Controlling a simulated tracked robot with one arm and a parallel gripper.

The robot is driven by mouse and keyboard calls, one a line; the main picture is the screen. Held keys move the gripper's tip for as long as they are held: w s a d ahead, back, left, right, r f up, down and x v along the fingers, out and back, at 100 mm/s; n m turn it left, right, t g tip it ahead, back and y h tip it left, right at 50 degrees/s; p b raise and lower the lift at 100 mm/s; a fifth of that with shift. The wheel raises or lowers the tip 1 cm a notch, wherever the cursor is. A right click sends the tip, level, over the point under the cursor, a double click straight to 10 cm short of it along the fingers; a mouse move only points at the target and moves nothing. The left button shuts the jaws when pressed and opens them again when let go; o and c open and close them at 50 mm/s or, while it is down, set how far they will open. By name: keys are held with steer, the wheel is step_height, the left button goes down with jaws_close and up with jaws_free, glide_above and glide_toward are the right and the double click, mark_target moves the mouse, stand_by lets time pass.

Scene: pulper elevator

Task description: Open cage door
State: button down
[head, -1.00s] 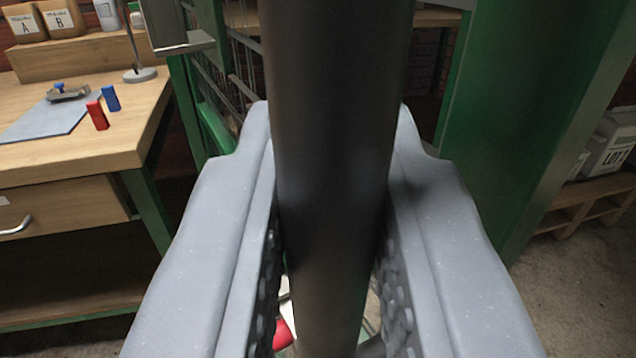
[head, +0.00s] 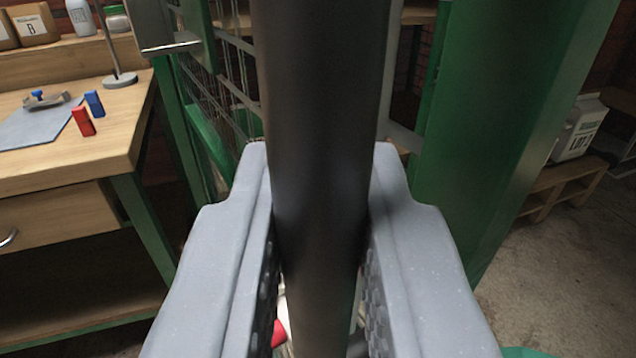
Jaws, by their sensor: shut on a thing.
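My gripper (head: 320,235) is in the middle of the head view, its two grey fingers closed on a thick dark upright bar (head: 322,110), one finger on each side. The bar runs from the top edge down between the fingers, and I cannot see its ends. The green-framed cage door (head: 212,135) with wire mesh shows behind and left of the bar, standing at an angle. The bar hides part of it, so I cannot tell where the two join. A wide green post (head: 490,130) stands to the right.
A wooden workbench (head: 60,165) is at left, with a red block (head: 83,121), a blue block (head: 94,103) and a lamp base (head: 120,80). A pallet (head: 550,188) with a box marked LOT (head: 580,130) is at right. Floor (head: 540,255) is open at lower right.

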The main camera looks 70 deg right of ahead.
mark_target(331, 133)
steer(key=shift+s+a+f, duration=0.1)
steer(key=shift+a+f, duration=0.1)
steer(key=shift+f, duration=0.15)
steer(key=c, duration=1.5)
jaws_free()
steer(key=shift+o, duration=0.2)
steer(key=shift+d+r, duration=0.1)
steer(key=shift+r, duration=0.2)
step_height(331, 133, up, 3)
steer(key=shift+f, duration=0.1)
steer(key=shift+r, duration=0.2)
steer(key=shift+s+d+r+b, duration=0.15)
steer(key=shift+s+d, duration=0.25)
steer(key=shift+s, duration=0.45)
steer(key=shift+s+d+f+b, duration=0.1)
steer(key=shift+s+d+b, duration=0.2)
steer(key=shift+s, duration=0.55)
steer(key=shift+s+d+r+b, duration=0.1)
steer(key=shift+s+d, duration=0.35)
steer(key=shift+s, duration=0.4)
steer(key=s+d+r, duration=0.1)
steer(key=s+d, duration=0.3)
steer(key=s, duration=0.5)
steer(key=shift+d+b, duration=0.2)
steer(key=shift+b, duration=0.15)
steer(key=shift+s, duration=0.1)
